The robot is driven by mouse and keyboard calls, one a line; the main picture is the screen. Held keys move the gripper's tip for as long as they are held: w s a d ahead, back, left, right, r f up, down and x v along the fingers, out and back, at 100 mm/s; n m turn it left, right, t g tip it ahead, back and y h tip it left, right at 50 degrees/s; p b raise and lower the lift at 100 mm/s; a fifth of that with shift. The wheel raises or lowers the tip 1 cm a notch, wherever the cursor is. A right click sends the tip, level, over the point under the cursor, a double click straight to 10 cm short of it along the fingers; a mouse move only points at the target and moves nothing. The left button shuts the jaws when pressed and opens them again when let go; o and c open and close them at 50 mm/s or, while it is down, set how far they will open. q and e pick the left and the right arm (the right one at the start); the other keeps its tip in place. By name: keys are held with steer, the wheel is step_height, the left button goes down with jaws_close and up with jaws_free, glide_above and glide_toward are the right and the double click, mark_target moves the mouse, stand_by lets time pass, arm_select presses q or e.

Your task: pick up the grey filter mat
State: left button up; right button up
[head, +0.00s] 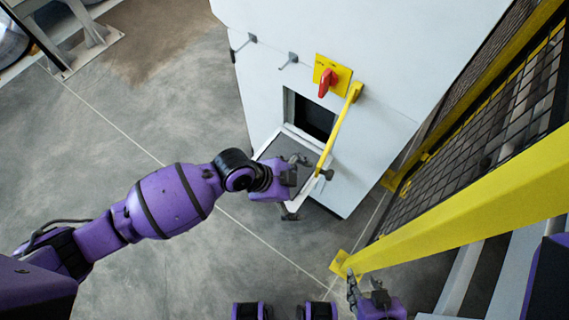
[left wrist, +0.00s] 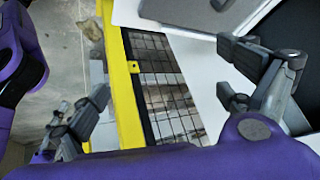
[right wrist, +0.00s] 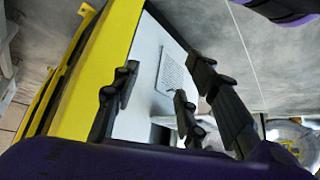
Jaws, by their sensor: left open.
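The grey filter mat (head: 279,149) appears as a flat dark grey sheet on the white-rimmed flap below the square opening in the white cabinet. My left gripper (head: 297,172) is open over the flap's right part and hides some of the sheet. I cannot tell whether it touches it. In the left wrist view the spread fingers of the left gripper (left wrist: 160,100) show, with a dark grey surface at the upper right edge. My right gripper (head: 366,290) is low by the yellow post. Its fingers (right wrist: 160,95) are apart and empty in the right wrist view.
The white cabinet (head: 390,75) carries a red switch (head: 327,82) on a yellow plate, hooks, and a yellow bar (head: 340,130) beside the dark opening (head: 312,118). A yellow-framed mesh fence (head: 475,220) stands at the right.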

arm_select(q)
steer(key=w+a+r+m+g+y+b, duration=0.2)
steer(key=w+a+m+y+b, duration=0.15)
steer(key=w+a+m, duration=0.4)
steer(key=shift+n, duration=0.85)
steer(key=x, duration=0.3)
steer(key=w+x, duration=0.1)
steer(key=x, duration=0.3)
steer(key=shift+w+a+f, duration=0.1)
steer(key=shift+w+f, duration=0.15)
steer(key=shift+f, duration=0.15)
steer(key=shift+c, duration=0.3)
steer(key=c, duration=1.1)
steer(key=shift+s+a+f, duration=0.1)
steer(key=shift+s, duration=0.05)
jaws_close()
